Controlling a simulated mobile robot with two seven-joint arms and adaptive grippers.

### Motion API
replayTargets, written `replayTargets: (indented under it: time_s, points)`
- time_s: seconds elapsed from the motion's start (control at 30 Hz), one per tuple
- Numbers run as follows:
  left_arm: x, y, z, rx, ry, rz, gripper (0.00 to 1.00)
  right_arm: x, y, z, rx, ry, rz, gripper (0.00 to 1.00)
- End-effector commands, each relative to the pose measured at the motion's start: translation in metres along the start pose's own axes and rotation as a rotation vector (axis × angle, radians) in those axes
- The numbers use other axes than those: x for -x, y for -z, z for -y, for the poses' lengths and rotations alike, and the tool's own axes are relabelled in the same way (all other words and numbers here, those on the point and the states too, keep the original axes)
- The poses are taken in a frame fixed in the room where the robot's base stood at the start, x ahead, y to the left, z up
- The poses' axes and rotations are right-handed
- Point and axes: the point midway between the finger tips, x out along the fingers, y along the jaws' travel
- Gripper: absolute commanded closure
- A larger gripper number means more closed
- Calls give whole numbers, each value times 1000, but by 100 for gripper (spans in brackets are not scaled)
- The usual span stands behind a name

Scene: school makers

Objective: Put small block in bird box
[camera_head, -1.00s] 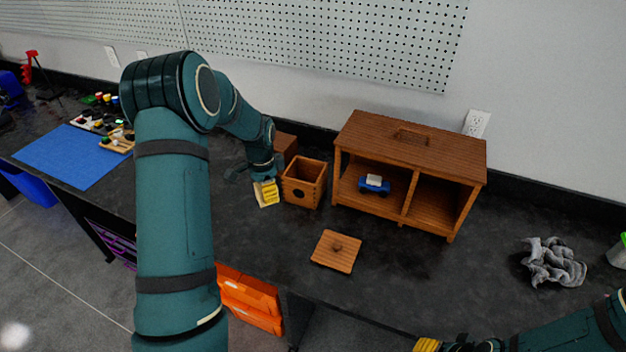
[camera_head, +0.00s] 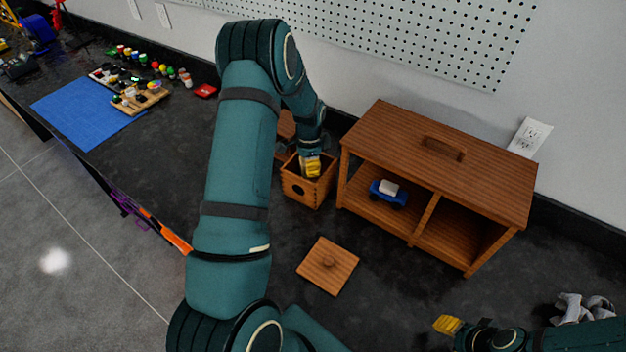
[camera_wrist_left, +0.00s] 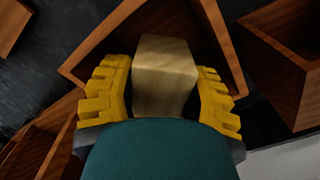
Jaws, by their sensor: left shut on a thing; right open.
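The bird box (camera_head: 304,189) is a small open-topped wooden box with a round hole in its front, standing left of the wooden cabinet. My left gripper (camera_head: 311,166) is at its open top. In the left wrist view the yellow fingers (camera_wrist_left: 165,92) are shut on the small block (camera_wrist_left: 164,72), a pale wooden block, with the box walls (camera_wrist_left: 103,52) around and below it. How deep the block sits cannot be told. My right gripper (camera_head: 449,325) is open at the lower right, away from the box. A square wooden lid (camera_head: 328,267) with a knob lies in front of the box.
A wooden cabinet (camera_head: 437,160) with two compartments stands right of the box; a blue toy car (camera_head: 388,195) with a white block on it is inside. Another wooden piece (camera_head: 286,125) is behind the box. The blue mat (camera_head: 84,112) is far left.

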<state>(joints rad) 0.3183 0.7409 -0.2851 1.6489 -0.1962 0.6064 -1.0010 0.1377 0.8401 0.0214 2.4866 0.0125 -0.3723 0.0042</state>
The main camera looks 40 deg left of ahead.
Motion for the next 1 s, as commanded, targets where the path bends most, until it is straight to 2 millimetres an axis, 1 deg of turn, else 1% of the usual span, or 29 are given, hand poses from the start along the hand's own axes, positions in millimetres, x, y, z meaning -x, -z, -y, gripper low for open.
replayTargets:
  time_s: [0.03,0.1,0.33,0.5,0.57,0.83,0.97,1.0]
  points:
    - [-10,0,0,0,-1,2,90,0,0,0,0,0,0,53]
    - [-20,0,0,-1,0,2,90,0,0,0,0,0,0,53]
    - [-36,0,0,-1,0,1,90,-1,0,0,1,0,0,53]
    - [-60,0,0,1,-1,1,90,-2,0,0,1,0,0,53]
    - [-66,-1,0,1,0,1,90,-2,0,0,1,0,0,53]
    - [-67,0,0,0,2,0,90,-2,0,0,1,0,0,53]
    - [-71,0,0,0,1,0,90,-6,-1,-2,1,-1,0,53]
    - [-71,0,0,0,1,0,47,-6,-1,-2,1,-1,0,53]
